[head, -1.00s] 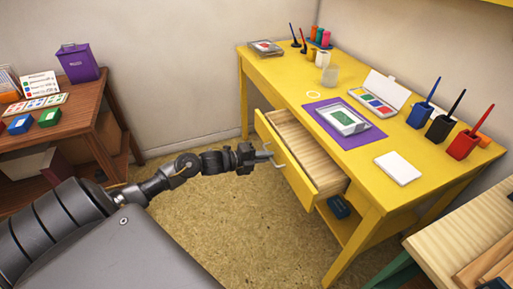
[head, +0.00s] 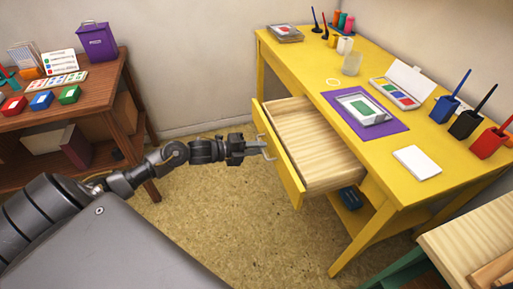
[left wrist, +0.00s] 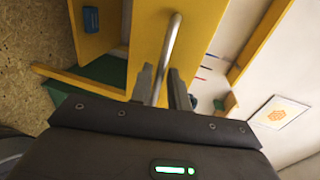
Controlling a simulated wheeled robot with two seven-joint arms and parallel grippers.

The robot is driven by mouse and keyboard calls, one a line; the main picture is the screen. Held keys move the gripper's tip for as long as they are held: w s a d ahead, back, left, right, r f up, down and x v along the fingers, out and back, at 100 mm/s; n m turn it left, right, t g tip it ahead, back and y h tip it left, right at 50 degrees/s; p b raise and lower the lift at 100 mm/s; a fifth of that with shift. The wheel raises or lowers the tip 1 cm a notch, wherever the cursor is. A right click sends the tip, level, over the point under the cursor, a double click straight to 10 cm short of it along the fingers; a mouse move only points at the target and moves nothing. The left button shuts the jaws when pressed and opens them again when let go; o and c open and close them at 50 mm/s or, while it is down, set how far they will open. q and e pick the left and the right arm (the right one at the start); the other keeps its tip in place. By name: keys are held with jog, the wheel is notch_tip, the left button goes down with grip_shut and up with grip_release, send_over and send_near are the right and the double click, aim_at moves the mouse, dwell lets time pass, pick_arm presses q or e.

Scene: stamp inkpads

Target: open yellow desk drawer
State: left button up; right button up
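The yellow desk (head: 335,80) stands against the back wall at the right in the head view. Its drawer (head: 318,150) is pulled well out and its pale wooden inside looks empty. My left gripper (head: 262,147) is at the drawer's metal handle, in front of the yellow drawer front (head: 284,172). In the left wrist view the handle (left wrist: 170,45) runs between the two fingers (left wrist: 162,88), which are close around it. My right gripper is in neither view.
The desktop holds a purple mat (head: 380,127), an ink pad set (head: 393,92), a white block (head: 416,160) and several brush cups. A brown shelf (head: 100,125) stands at the left. Floor (head: 225,210) shows clear before the drawer.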

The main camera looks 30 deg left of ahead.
pick_arm(q)
jog(key=shift+o, duration=1)
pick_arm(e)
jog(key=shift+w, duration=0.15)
pick_arm(q)
jog(key=v, duration=1)
jog(key=shift+s+a, duration=0.25)
jog(key=shift+s, duration=0.05)
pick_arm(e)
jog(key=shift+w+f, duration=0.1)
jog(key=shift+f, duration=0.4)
